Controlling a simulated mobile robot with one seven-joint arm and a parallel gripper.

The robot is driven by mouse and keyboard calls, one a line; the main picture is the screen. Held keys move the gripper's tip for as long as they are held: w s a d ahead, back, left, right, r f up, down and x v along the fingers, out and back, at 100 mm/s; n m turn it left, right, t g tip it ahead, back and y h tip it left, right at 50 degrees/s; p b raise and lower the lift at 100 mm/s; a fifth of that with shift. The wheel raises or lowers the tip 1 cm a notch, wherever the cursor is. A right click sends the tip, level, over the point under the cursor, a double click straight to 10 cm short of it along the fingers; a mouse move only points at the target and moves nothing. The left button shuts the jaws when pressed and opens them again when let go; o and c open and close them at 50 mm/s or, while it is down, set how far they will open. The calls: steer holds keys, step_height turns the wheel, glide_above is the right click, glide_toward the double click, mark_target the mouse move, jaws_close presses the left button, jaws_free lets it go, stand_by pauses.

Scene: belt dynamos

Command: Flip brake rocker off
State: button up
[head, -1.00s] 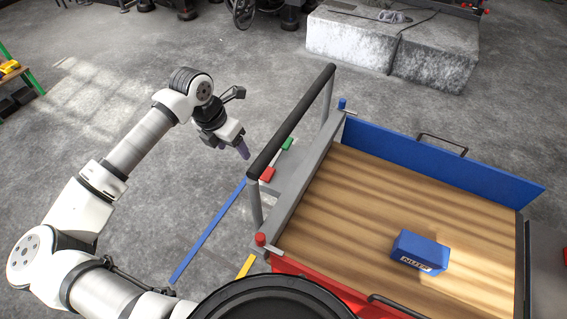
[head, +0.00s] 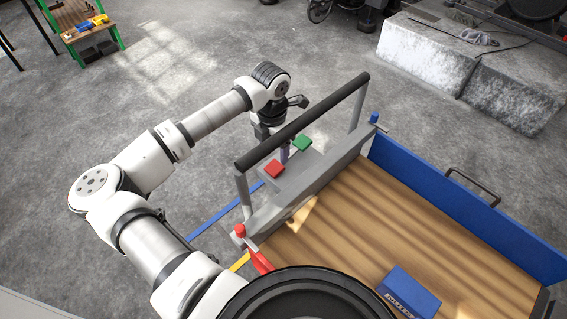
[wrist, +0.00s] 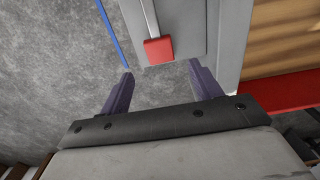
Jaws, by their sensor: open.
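The brake rocker is on a grey plate at the end of the cart, with a red pad (head: 274,169) and a green pad (head: 302,143). The red pad also shows in the wrist view (wrist: 158,50), at the end of a thin light bar; the green pad is out of that view. My gripper (wrist: 160,72) is open, its two dark fingers to either side of and slightly short of the red pad, with nothing between them. In the head view one finger of my gripper (head: 284,153) shows by the pads, partly hidden by the handrail. Contact cannot be told.
The cart's black handrail (head: 305,120) stands over the rocker. A blue box (head: 410,292) lies on the wooden cart bed (head: 345,215), which has a blue side wall (head: 465,205). Concrete blocks (head: 450,65) stand at the back right. The floor left of the cart is mostly clear.

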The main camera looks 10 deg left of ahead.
mark_target(274, 167)
steer(key=shift+f+p, duration=0.95)
steer(key=shift+f, duration=2.85)
